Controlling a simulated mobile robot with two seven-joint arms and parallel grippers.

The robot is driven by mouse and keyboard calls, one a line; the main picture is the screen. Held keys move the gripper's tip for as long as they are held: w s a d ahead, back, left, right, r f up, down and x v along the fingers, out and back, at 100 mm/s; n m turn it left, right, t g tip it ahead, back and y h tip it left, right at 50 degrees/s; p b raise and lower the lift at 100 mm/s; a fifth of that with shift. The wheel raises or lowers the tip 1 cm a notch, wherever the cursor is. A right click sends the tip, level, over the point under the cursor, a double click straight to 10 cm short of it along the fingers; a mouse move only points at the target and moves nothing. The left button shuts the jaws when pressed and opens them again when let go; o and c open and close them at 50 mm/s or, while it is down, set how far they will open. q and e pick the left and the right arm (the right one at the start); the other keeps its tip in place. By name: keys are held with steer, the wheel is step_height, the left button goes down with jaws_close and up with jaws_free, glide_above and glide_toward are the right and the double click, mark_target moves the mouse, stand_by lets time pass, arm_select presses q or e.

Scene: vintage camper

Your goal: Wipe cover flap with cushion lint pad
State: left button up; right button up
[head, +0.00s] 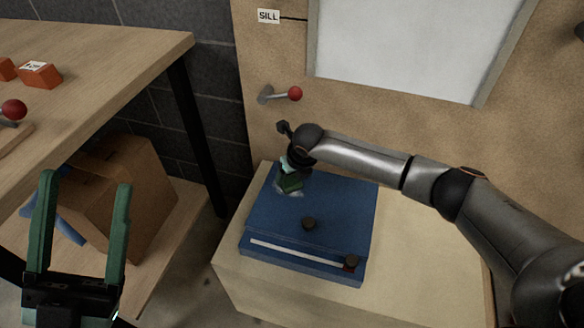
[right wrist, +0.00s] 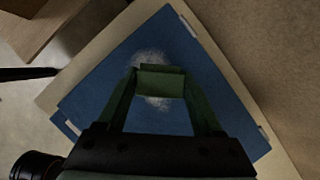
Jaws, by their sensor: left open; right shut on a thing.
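The blue cover flap (head: 330,200) lies on top of a pale wooden box; it also fills much of the right wrist view (right wrist: 200,75). My right gripper (head: 291,178) is over the flap's far left part, shut on a small green lint pad (right wrist: 161,82). The pad is at or just above the blue surface; I cannot tell if it touches. A whitish lint patch (right wrist: 152,58) shows around and beyond the pad, and its edge shows in the head view (head: 292,194). My left gripper (head: 86,183) is open and empty at the lower left.
A red-tipped lever (head: 294,93) sticks out from the wall behind. A wooden table (head: 110,60) stands at left, with a cardboard box (head: 140,190) below.

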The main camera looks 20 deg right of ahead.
mark_target(285, 190)
steer(key=shift+s+a+p, duration=0.6)
steer(key=shift+s+p, duration=0.35)
steer(key=shift+p, duration=0.25)
steer(key=shift+s+a+f+p, duration=0.15)
steer(key=shift+s+a+p, duration=0.3)
steer(key=shift+s, duration=0.15)
steer(key=shift+w+a+b, duration=0.3)
steer(key=shift+w+a, duration=0.25)
steer(key=shift+a, duration=0.1)
steer(key=shift+w+d+b, duration=0.35)
steer(key=shift+w+d, duration=0.05)
steer(key=shift+w, duration=0.2)
steer(key=shift+w+d+b, duration=0.3)
steer(key=shift+w+d, duration=0.1)
steer(key=shift+w, duration=0.2)
steer(key=shift+w+d+r, duration=0.2)
steer(key=shift+w, duration=0.1)
steer(key=shift+w+d+f+b, duration=0.2)
steer(key=shift+w+d+b, duration=0.45)
steer(key=shift+w+b, duration=0.4)
steer(key=shift+w+d+b, duration=0.35)
steer(key=shift+w+b, duration=0.05)
steer(key=shift+b, duration=0.15)
steer(key=shift+r, duration=0.1)
steer(key=shift+r, duration=0.1)
